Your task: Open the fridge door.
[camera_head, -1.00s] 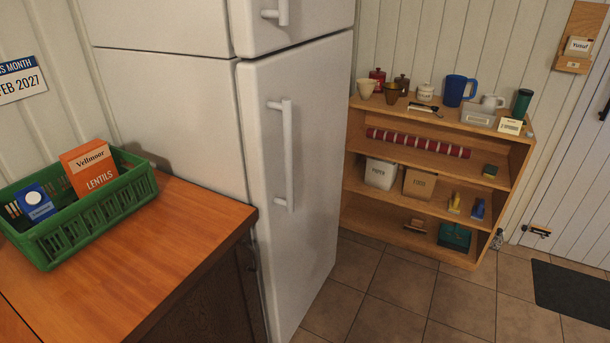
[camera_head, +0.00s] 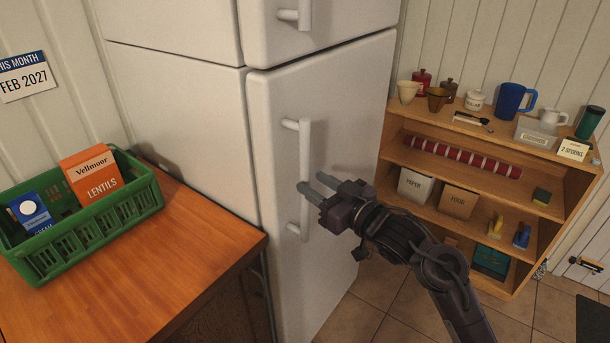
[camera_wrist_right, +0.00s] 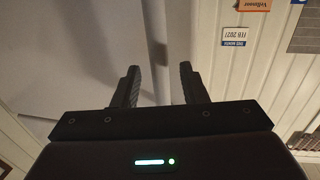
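The white fridge's lower door (camera_head: 345,120) is shut, flush with the body. Its vertical white bar handle (camera_head: 304,155) is on the door's left side. The upper door (camera_head: 340,25) is also shut, with its own handle (camera_head: 304,14). My right gripper (camera_head: 312,183) is at the lower handle, its two fingers apart and pointing left. In the head view, the fingertips overlap the lower part of the handle; I cannot tell whether they touch it. In the right wrist view, the gripper (camera_wrist_right: 158,72) is open in front of pale fridge surfaces. My left gripper is not in view.
A wooden counter (camera_head: 165,235) stands left of the fridge, with a green basket (camera_head: 90,225) holding a lentils box (camera_head: 92,175) and a blue box (camera_head: 32,213). A wooden shelf unit (camera_head: 395,125) with several items stands right of the fridge. Tiled floor (camera_head: 375,300) lies between.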

